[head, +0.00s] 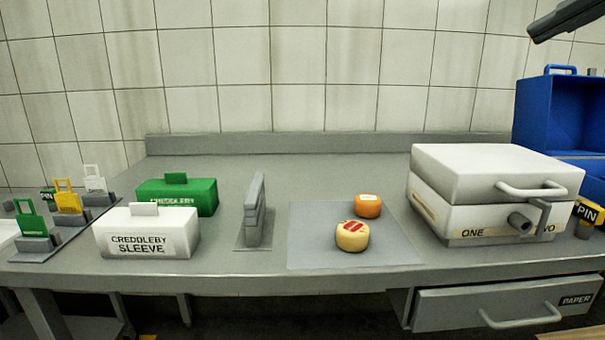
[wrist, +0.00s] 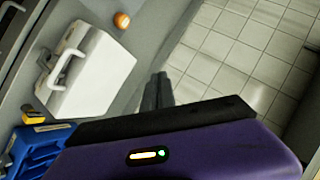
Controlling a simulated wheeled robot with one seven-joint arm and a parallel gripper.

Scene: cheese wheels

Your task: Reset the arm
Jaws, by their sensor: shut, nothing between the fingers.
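My gripper (wrist: 157,92) shows in the wrist view with its dark fingers together and nothing between them. It is in the air, apart from the counter and everything on it. In the head view a dark part of my arm (head: 578,17) shows at the top right corner, above the blue case. The gripper's fingertips cannot be made out in the head view.
The grey counter (head: 310,165) holds a white machine (head: 490,180), two cheese wheels (head: 352,236) on a grey mat (head: 305,245), a grey upright stand (head: 254,210), green (head: 195,193) and white (head: 150,243) boxes. A blue case (head: 550,115) stands at right. A drawer (head: 450,312) is below.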

